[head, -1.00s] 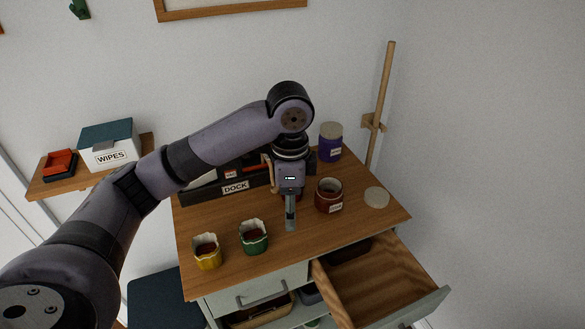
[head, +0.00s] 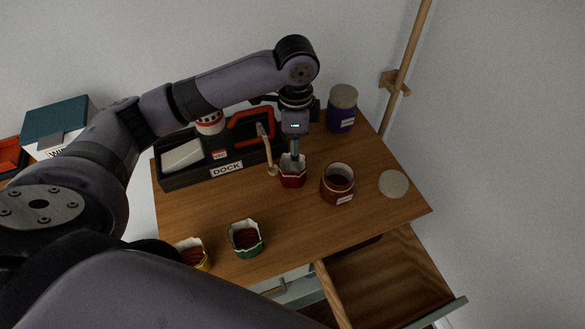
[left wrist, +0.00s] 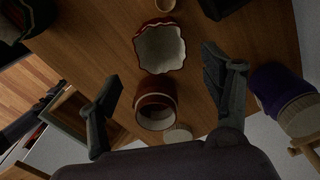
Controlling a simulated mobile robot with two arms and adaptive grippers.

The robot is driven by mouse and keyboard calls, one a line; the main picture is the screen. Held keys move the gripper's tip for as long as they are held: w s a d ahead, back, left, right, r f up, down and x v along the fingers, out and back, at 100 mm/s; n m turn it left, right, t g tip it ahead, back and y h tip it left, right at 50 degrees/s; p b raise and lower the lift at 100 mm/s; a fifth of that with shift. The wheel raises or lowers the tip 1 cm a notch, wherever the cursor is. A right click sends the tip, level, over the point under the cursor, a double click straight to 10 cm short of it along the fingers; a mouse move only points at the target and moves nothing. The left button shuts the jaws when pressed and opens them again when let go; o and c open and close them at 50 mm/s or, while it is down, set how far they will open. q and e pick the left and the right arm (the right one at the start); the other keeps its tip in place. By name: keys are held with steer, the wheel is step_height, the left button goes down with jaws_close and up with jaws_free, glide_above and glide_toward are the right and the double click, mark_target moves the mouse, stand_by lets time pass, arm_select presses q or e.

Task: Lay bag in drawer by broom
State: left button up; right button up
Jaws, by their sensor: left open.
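My left gripper (head: 295,152) points down over the desk top, directly above a red cup (head: 292,180). In the left wrist view its fingers (left wrist: 160,66) are spread wide, with the red cup (left wrist: 160,48) below between them; its pale inside looks empty. The open drawer (head: 385,285) sticks out at the desk's front right, with its visible floor bare. The broom's pale wooden handle (head: 412,45) leans in the corner beyond the desk's right side. I cannot make out a bag for certain. My right gripper is out of view.
A red-brown open jar (head: 338,184), a round lid (head: 393,184) and a purple canister (head: 341,108) stand right of the gripper. A green cup (head: 246,238) and a yellow cup (head: 193,254) hold dark contents. A black dock organiser (head: 200,178) is at the back.

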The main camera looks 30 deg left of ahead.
mark_target(289, 179)
arm_select(q)
step_height(289, 179, down, 5)
steer(key=shift+w+a+r+p, duration=0.1)
steer(key=shift+w+r+p, duration=0.05)
steer(key=shift+p, duration=0.15)
steer(key=shift+f, duration=0.4)
steer(key=f, duration=0.1)
steer(key=f+p, duration=0.1)
steer(key=f, duration=0.3)
steer(key=shift+s+a+p, duration=0.2)
steer(key=shift+a+p, duration=0.05)
steer(key=shift+p, duration=0.1)
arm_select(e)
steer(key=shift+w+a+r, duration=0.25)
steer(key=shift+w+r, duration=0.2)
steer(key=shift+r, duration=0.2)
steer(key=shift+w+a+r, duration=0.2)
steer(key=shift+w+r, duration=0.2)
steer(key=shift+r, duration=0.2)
arm_select(q)
steer(key=shift+c, duration=0.3)
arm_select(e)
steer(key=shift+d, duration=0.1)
arm_select(q)
steer(key=shift+c, duration=0.6)
steer(key=c, duration=0.9)
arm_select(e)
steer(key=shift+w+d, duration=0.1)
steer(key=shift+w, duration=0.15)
